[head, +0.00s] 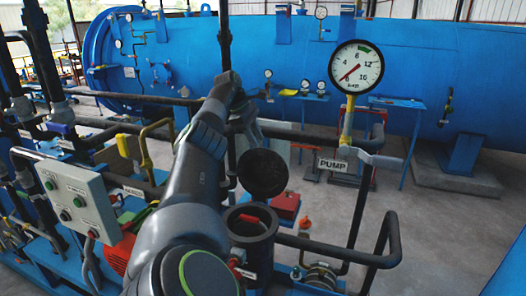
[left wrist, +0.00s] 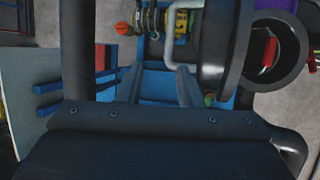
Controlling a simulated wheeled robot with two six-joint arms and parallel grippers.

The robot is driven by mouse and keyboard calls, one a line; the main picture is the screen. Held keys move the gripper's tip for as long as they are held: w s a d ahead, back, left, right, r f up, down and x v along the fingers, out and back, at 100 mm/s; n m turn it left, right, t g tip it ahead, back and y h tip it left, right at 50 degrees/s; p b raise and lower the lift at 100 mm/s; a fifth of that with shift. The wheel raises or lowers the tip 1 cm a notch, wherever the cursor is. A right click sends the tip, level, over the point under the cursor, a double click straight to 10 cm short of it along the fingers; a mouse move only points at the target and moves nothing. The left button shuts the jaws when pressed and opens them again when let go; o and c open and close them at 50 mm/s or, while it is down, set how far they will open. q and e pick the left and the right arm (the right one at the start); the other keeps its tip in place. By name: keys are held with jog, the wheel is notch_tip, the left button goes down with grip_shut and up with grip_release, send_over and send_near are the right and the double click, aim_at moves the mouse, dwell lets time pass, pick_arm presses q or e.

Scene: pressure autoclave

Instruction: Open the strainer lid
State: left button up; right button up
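The strainer lid (head: 263,173) is a dark round disc standing tilted up at the back of the strainer body (head: 236,244). The strainer's mouth is uncovered, and a red part shows inside it. In the left wrist view the lid (left wrist: 222,45) is seen nearly edge-on, beside the open strainer mouth (left wrist: 299,45). A pale U-shaped handle (left wrist: 170,45) sticks out from the lid's outer side. My left gripper (head: 252,138) is behind and above the lid, partly hidden by my arm. Its fingers (left wrist: 160,72) are apart with nothing clearly between them; the right fingertip is close to the handle, contact unclear.
A pressure gauge (head: 357,68) on a post and a PUMP sign (head: 333,164) stand to the right. A dark pipe (head: 385,258) bends beside the strainer. A control box (head: 75,200) is at left. The large blue vessel (head: 420,60) lies behind. Open floor is at right.

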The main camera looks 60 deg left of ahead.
pick_arm(q)
jog(key=d+p+v, duration=0.1)
jog(key=v, duration=0.6)
jog(key=shift+a+r, duration=0.3)
